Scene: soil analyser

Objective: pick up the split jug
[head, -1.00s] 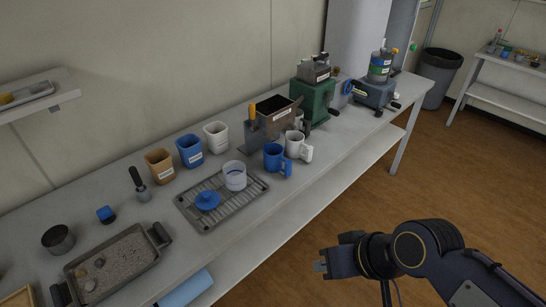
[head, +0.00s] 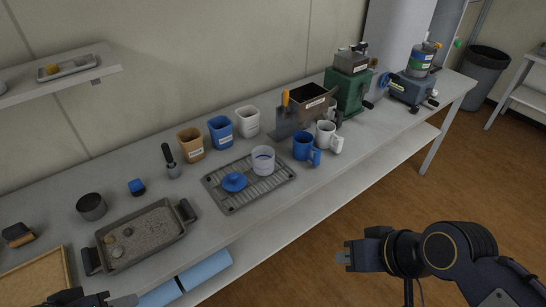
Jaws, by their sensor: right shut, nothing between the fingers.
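Two handled jugs stand side by side on the long bench: a blue jug (head: 303,146) with a pale label and a white jug (head: 326,134) with a label. The labels are too small to read, so I cannot tell which is the split jug. Both are upright, their handles to the right, in front of the metal splitter box (head: 303,116). My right gripper (head: 345,258) is shut and empty, out over the floor in front of the bench, well apart from both jugs. Only a bit of my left gripper (head: 85,299) shows at the bottom left edge; its fingers are unclear.
A ribbed tray (head: 240,202) with a blue lid (head: 234,182) and a white sieve-like cup (head: 263,160) lies left of the jugs. Several beakers stand behind it. A green machine (head: 350,90) stands behind right. A lower shelf (head: 300,203) runs under the bench.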

